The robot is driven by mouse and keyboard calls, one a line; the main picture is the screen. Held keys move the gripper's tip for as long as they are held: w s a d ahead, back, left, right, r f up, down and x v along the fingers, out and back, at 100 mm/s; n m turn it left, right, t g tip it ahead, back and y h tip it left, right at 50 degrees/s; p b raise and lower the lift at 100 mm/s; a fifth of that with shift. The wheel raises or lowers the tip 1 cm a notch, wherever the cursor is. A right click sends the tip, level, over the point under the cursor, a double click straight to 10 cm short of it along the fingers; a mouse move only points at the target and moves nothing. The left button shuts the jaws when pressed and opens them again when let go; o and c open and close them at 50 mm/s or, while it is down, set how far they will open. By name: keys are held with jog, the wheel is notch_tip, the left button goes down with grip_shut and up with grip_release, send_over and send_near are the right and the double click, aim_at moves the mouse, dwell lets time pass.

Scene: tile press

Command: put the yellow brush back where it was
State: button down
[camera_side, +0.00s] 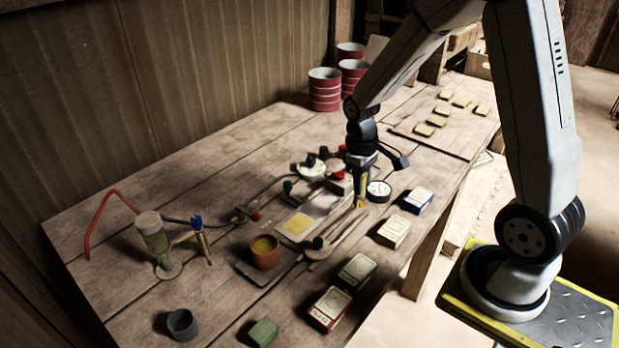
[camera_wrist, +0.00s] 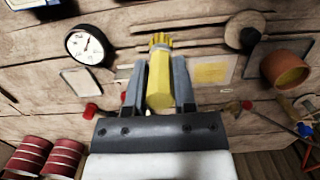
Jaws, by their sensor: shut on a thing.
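My gripper (camera_side: 361,180) is shut on the yellow brush (camera_side: 361,193) and holds it above the middle of the wooden table. In the wrist view the yellow brush (camera_wrist: 160,76) sits between the two fingers of my gripper (camera_wrist: 159,80), with its bristle end pointing away from the wrist. In the side view the brush hangs down from the fingers, near the round dial gauge (camera_side: 378,191). I cannot tell whether its tip touches anything. Where the brush was before does not show.
A terracotta pot (camera_side: 265,252) with yellow content stands on a dark tray left of the gripper. A flat plate with a yellow square (camera_side: 299,224) lies nearby. Several boxes (camera_side: 393,232) line the front edge. Red tins (camera_side: 324,90) and yellow tiles (camera_side: 423,130) are farther back.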

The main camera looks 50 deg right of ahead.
aim_at(360, 201)
jog(key=shift+f, duration=1.2)
jog(key=shift+f, duration=0.15)
jog(key=shift+f, duration=1.65)
jog(key=shift+c, duration=2.2)
grip_release()
jog(key=shift+f, duration=0.1)
notch_tip(360, 201, up, 12)
jog(key=w, duration=0.1)
jog(key=shift+w, duration=0.25)
